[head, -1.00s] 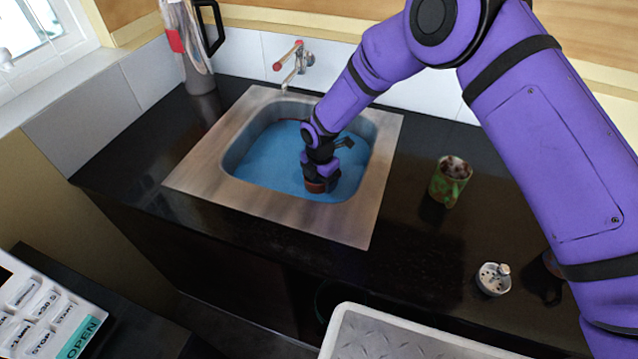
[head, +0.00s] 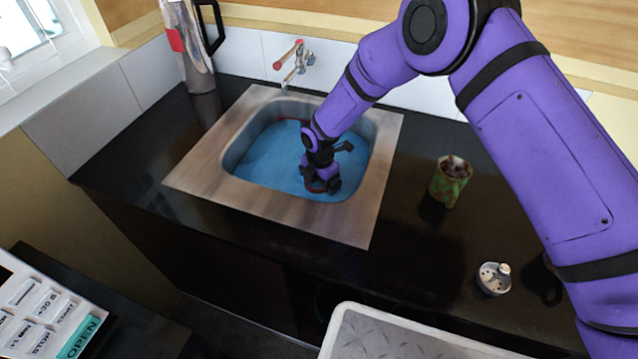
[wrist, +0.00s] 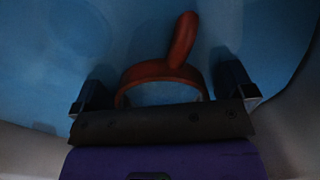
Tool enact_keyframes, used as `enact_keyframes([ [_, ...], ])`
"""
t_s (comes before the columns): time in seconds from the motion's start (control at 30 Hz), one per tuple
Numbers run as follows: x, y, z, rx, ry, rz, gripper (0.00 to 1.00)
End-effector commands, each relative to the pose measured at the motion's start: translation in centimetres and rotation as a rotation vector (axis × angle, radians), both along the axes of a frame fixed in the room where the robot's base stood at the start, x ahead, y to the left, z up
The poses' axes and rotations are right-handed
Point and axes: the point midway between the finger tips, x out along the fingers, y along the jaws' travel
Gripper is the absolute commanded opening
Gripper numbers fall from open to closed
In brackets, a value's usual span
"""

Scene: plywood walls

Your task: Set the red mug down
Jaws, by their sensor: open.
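The red mug (wrist: 150,72) sits in the blue basin of the sink (head: 262,165), near its front right part. In the wrist view its rim and its handle show, with the handle pointing away from my gripper. My gripper (wrist: 163,88) is open, with one finger on each side of the mug and a visible gap between each finger and the rim. In the head view my gripper (head: 321,182) is low in the basin and hides most of the mug. The lower body of the mug is hidden in both views.
A tap (head: 294,62) stands behind the sink. A green mug (head: 450,182) with dark contents and a small round metal piece (head: 494,278) are on the black counter at the right. A tall jug (head: 190,50) stands back left.

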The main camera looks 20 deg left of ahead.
Motion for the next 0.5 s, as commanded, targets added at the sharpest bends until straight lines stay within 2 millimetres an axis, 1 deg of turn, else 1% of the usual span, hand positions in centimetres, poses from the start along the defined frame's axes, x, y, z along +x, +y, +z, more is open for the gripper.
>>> enact_keyframes([
  [0.17,0.1,0.0,2.9,0.002,-0.002,0.0,1.0],
  [0.3,0.1,0.0,5.8,0.002,-0.002,-0.001,1.0],
  [0.5,0.1,0.1,9.4,0.001,-0.002,0.0,1.0],
])
